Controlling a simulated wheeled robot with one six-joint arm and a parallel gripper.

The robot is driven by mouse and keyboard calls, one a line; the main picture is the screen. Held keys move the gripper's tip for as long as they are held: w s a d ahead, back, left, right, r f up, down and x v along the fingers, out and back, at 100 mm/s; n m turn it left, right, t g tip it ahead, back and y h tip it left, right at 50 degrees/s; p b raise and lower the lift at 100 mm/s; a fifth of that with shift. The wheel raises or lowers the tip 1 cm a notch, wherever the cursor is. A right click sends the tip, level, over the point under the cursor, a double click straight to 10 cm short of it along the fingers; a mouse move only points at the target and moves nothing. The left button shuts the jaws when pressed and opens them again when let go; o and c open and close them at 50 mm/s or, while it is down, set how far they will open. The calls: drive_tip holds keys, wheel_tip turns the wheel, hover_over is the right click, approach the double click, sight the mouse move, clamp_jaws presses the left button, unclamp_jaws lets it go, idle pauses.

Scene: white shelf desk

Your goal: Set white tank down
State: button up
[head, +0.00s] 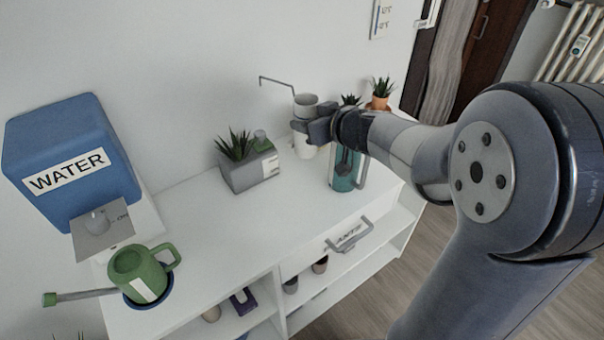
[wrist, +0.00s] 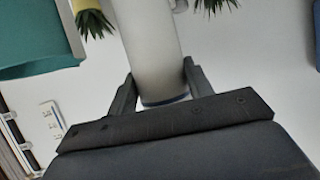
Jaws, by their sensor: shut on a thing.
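The white tank (head: 304,145) is an upright pale cylinder over the back of the white desk top, with a thin bent spout (head: 276,82) reaching left above it. It also shows in the wrist view (wrist: 150,45) as a pale cylinder between the fingers. My gripper (head: 312,128) reaches in from the right and is shut on the white tank. In the wrist view my gripper (wrist: 160,80) has one finger on each side of it. I cannot tell whether its base touches the desk.
A teal container (head: 345,172) with a handle stands close in front of the tank. A planter (head: 250,170) is to its left, and a potted plant (head: 381,95) is behind right. The desk's middle (head: 230,225) is clear.

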wheel_tip(320, 180, down, 14)
drive_tip(key=b, duration=0.7)
drive_tip(key=shift+b, duration=0.3)
drive_tip(key=shift+f, duration=0.1)
drive_tip(key=shift+f, duration=0.15)
drive_tip(key=o, duration=1.2)
drive_tip(key=shift+c, duration=0.2)
drive_tip(key=p+v, duration=0.4)
drive_tip(key=v, duration=0.8)
drive_tip(key=shift+r, duration=0.3)
